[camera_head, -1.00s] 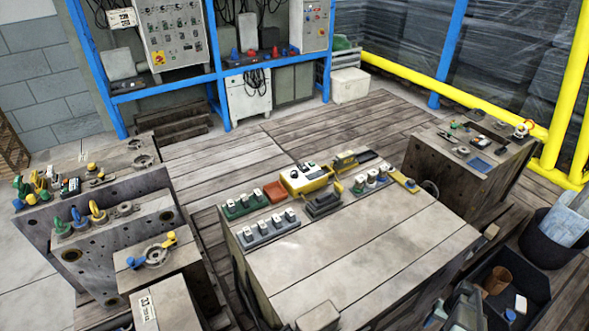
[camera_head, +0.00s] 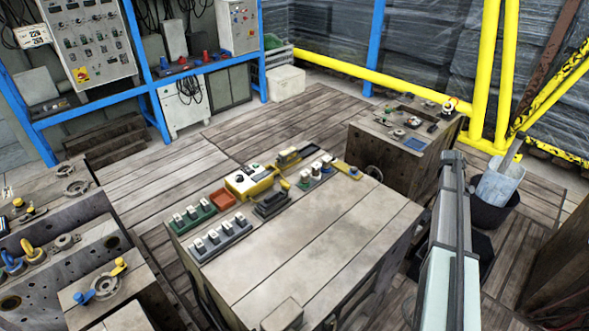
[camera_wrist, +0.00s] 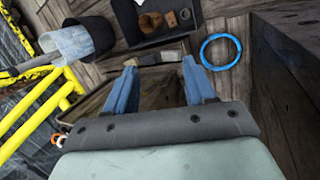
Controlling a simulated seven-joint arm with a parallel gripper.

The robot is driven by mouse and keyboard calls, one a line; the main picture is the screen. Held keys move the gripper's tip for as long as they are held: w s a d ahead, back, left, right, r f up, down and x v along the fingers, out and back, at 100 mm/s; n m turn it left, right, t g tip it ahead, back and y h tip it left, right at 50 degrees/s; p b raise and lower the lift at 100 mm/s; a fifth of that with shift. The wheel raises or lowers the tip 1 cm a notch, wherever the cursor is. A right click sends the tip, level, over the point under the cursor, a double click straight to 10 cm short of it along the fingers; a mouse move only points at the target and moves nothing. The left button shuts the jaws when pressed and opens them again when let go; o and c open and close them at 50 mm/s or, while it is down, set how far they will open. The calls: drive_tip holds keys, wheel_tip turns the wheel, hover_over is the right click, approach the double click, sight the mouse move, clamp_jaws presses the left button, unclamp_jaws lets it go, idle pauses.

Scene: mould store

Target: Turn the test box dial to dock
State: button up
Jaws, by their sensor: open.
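The test box (camera_head: 250,181) is a yellow and white box with a dark dial (camera_head: 239,178) on its top face. It stands at the back of the middle table (camera_head: 330,240). The dial is too small in the picture to read its setting. My gripper (camera_wrist: 159,82) shows in the wrist view with two blue fingers spread apart and nothing between them. It points toward the floor area, away from the test box, which is not in the wrist view. In the head view my arm is at the right, beyond the table's right edge.
Switch blocks (camera_head: 220,236), a red tray (camera_head: 222,199) and a dark block (camera_head: 271,204) crowd around the test box. The table's front half is mostly clear. A black bucket (camera_wrist: 92,37), a dark crate (camera_wrist: 150,22) and a blue ring (camera_wrist: 221,51) lie below my gripper.

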drive_tip(key=w+a+r+n, duration=0.3)
drive_tip(key=w+a+r, duration=0.4)
drive_tip(key=a, duration=0.3)
drive_tip(key=w+a+r+n+y, duration=0.1)
drive_tip(key=w+a+r+n, duration=0.1)
drive_tip(key=a, duration=0.5)
drive_tip(key=w+a+r+n, duration=0.1)
drive_tip(key=w+a+n, duration=0.1)
drive_tip(key=a, duration=0.6)
drive_tip(key=n+g+y, duration=0.2)
drive_tip(key=n+y, duration=0.2)
drive_tip(key=n, duration=0.9)
approach(239, 176)
drive_tip(key=f, duration=0.8)
drive_tip(key=shift+s+a+f, duration=0.1)
drive_tip(key=shift+s, duration=0.1)
drive_tip(key=shift+c, duration=0.4)
